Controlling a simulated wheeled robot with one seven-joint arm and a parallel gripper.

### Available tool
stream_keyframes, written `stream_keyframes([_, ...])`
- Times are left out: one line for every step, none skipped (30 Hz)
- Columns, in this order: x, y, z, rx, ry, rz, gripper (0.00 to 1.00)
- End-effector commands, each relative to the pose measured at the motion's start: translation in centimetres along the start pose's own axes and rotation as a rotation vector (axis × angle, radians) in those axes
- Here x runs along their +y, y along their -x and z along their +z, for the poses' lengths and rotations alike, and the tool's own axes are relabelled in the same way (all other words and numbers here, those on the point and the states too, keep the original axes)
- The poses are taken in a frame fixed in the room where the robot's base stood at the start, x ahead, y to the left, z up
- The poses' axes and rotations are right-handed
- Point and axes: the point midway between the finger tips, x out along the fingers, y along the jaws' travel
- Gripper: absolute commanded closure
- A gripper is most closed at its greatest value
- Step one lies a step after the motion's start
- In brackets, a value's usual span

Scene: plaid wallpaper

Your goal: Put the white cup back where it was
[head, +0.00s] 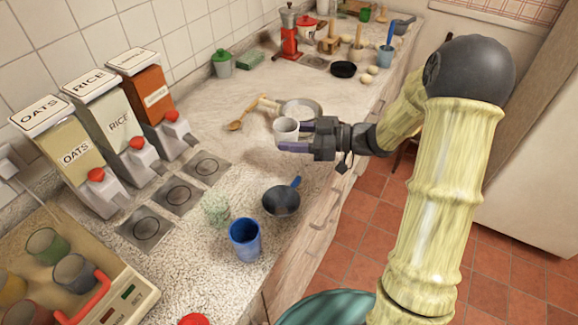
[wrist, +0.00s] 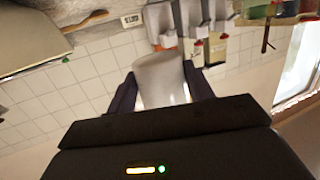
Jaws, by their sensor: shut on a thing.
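The white cup (head: 286,130) is held between the two fingers of my gripper (head: 293,136), above the counter near its right side. In the wrist view the cup (wrist: 161,80) sits between the dark fingers of my gripper (wrist: 160,92), one finger on each side. My gripper is shut on the cup. In the head view the cup looks upright. How far it is above the counter is hard to tell.
A dark blue-handled pan (head: 281,202), a blue cup (head: 245,240) and a clear glass (head: 216,208) stand nearer. Dispensers (head: 75,152) line the wall beside three round-marked plates (head: 177,196).

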Motion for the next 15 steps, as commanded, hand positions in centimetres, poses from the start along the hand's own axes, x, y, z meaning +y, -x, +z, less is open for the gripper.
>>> stream_keyframes([0.0,-0.2,1.0,0.0,-0.007,-0.001,0.74])
stream_keyframes([0.0,-0.2,1.6,0.0,-0.007,-0.001,0.74])
stream_keyframes([0.0,-0.4,2.4,0.001,-0.008,-0.001,0.74])
stream_keyframes([0.0,-0.5,2.9,0.001,-0.008,-0.001,0.74])
stream_keyframes([0.0,-0.6,3.5,0.001,-0.007,-0.001,0.74])
stream_keyframes([0.0,-0.7,4.1,0.001,-0.007,-0.001,0.74])
stream_keyframes([-0.1,-0.7,4.5,0.001,-0.005,-0.001,0.74])
stream_keyframes([0.0,-0.8,4.8,0.001,-0.006,-0.001,0.74])
stream_keyframes([0.0,-0.8,5.1,0.001,-0.004,-0.001,0.74])
stream_keyframes([0.0,-0.8,5.2,0.001,-0.002,0.0,0.74])
stream_keyframes([0.0,-0.8,5.3,0.001,-0.001,0.0,0.74])
stream_keyframes([0.0,-0.8,5.3,0.001,0.0,0.0,0.74])
stream_keyframes([0.0,-0.8,5.3,0.001,0.0,0.0,0.74])
stream_keyframes([0.0,-0.8,5.3,0.001,0.0,0.0,0.74])
stream_keyframes([0.0,-0.8,5.3,0.001,0.0,0.0,0.74])
